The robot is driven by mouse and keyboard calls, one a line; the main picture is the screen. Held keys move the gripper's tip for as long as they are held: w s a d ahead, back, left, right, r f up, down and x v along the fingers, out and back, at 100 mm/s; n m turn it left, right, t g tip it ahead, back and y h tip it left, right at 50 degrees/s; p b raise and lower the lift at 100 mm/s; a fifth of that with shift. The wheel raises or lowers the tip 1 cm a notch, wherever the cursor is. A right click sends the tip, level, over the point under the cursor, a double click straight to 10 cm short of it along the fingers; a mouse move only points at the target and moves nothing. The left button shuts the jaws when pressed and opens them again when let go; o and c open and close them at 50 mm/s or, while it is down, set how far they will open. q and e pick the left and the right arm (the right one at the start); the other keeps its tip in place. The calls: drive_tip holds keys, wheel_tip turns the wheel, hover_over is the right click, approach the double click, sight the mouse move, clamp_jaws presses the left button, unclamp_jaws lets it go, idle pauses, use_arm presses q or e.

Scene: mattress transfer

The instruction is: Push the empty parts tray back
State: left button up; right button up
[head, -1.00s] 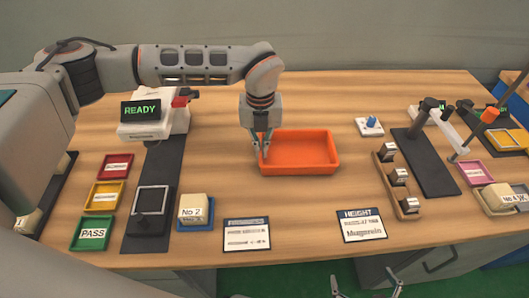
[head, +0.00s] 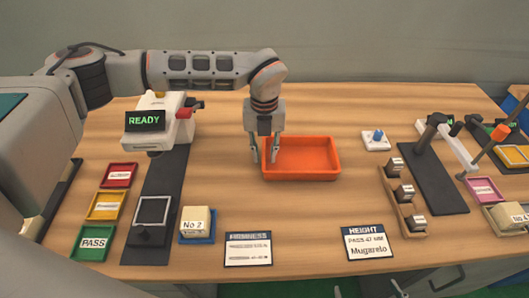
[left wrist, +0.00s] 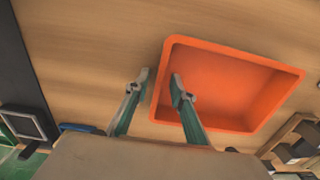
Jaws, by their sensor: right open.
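The orange parts tray (head: 300,175) is empty and sits flat on the bench, a little right of the middle. It also shows in the left wrist view (left wrist: 235,55). My left gripper (head: 264,158) points down at the tray's left side, with its fingers apart. In the left wrist view my left gripper (left wrist: 160,78) has one finger left of the tray's left wall and the other over the tray's inside edge. I cannot tell whether either finger touches the wall. My right gripper (head: 368,290) shows only its open fingertips at the bottom edge.
A weighing device marked READY (head: 158,125) stands left of the tray. A small white block with a blue knob (head: 376,140) and a wooden rack (head: 400,195) lie to its right. Two printed cards (head: 247,249) lie in front. The bench behind the tray is clear.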

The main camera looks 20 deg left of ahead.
use_arm(q)
wheel_tip(320, 180, up, 12)
idle(0.6)
idle(0.5)
